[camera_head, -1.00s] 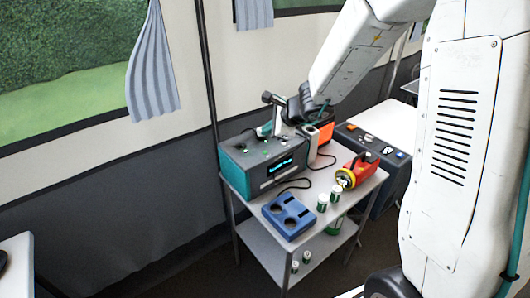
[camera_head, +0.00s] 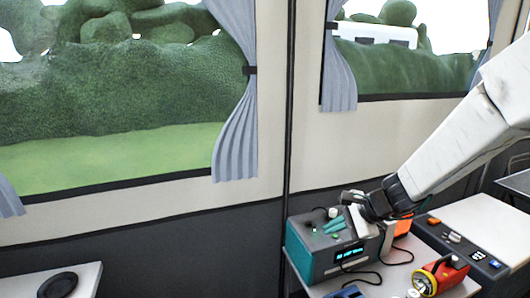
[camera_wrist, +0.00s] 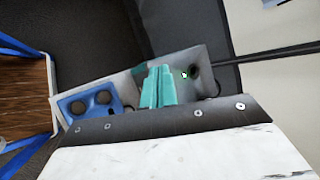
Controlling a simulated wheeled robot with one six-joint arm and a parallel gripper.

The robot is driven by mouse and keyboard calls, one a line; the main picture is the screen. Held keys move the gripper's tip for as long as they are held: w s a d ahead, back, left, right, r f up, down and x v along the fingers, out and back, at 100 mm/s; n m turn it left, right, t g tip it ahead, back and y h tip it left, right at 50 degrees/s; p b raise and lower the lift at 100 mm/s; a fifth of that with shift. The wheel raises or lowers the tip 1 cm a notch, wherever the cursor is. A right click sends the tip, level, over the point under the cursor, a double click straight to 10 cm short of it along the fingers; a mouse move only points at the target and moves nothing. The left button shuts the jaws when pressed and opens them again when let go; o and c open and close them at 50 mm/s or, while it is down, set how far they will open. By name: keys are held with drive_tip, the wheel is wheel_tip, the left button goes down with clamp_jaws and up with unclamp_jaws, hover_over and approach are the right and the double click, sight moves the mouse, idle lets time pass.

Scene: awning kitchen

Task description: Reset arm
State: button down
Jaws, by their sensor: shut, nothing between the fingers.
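My gripper (camera_head: 336,224) reaches in from the right of the head view, over the top of a teal and grey box with a lit display (camera_head: 318,262). Its teal fingers are together with nothing between them. The wrist view shows the same closed fingers (camera_wrist: 158,87) in front of the box's grey top (camera_wrist: 198,58). I cannot tell whether the fingertips touch the box.
The box stands on a small table with a red and yellow flashlight (camera_head: 441,275) to its right. A blue holder with round recesses (camera_wrist: 90,103) lies beside the box. A white-topped dark unit (camera_head: 480,222) stands behind at right. A curtained wall runs behind.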

drive_tip(key=s+d+r+n+g+h, duration=0.1)
drive_tip(key=s+r+n, duration=0.3)
drive_tip(key=s, duration=0.6)
drive_tip(key=s+d+r+n+g+h, duration=0.1)
drive_tip(key=s+d+r+n+h, duration=0.2)
drive_tip(key=s, duration=0.6)
drive_tip(key=s+d+r+n+g+h, duration=0.1)
drive_tip(key=s+d+r+n+h, duration=0.2)
drive_tip(key=s, duration=0.7)
wheel_tip(320, 180, up, 2)
drive_tip(key=n, duration=0.4)
drive_tip(key=shift+s+d, duration=0.15)
drive_tip(key=shift+s, duration=0.2)
